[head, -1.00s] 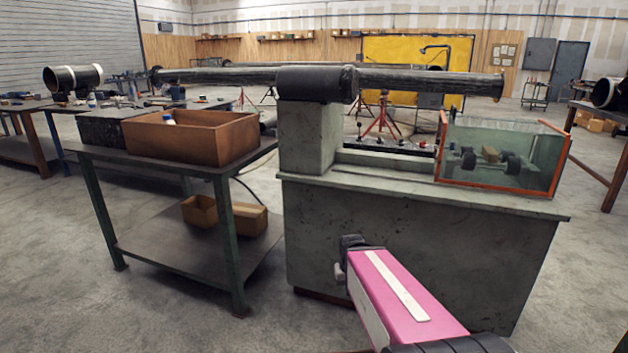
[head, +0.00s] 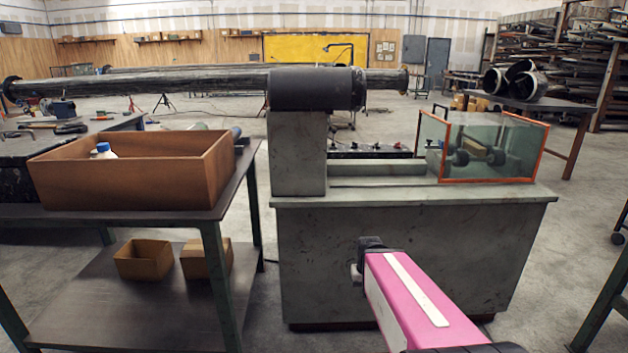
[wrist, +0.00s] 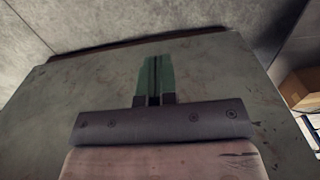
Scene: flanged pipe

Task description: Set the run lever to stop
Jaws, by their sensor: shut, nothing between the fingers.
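The grey-green machine (head: 400,255) stands ahead in the head view, with a dark pipe (head: 150,86) running through its headstock (head: 297,150). A dark panel with several small red-topped knobs or levers (head: 370,150) shows behind the bed. I cannot tell which of these, if any, is the run lever, or how it is set. My gripper (wrist: 154,80) is shut and empty in the wrist view, in front of a broad scuffed green-grey surface. In the head view my pink arm link is low in front of the machine; the fingers are not clear there.
A clear guard box with orange edges (head: 490,150) covers the bed's right end. At left, a table (head: 160,212) holds a brown box (head: 130,168) with a white bottle (head: 103,151). Small cartons (head: 145,260) lie on its lower shelf.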

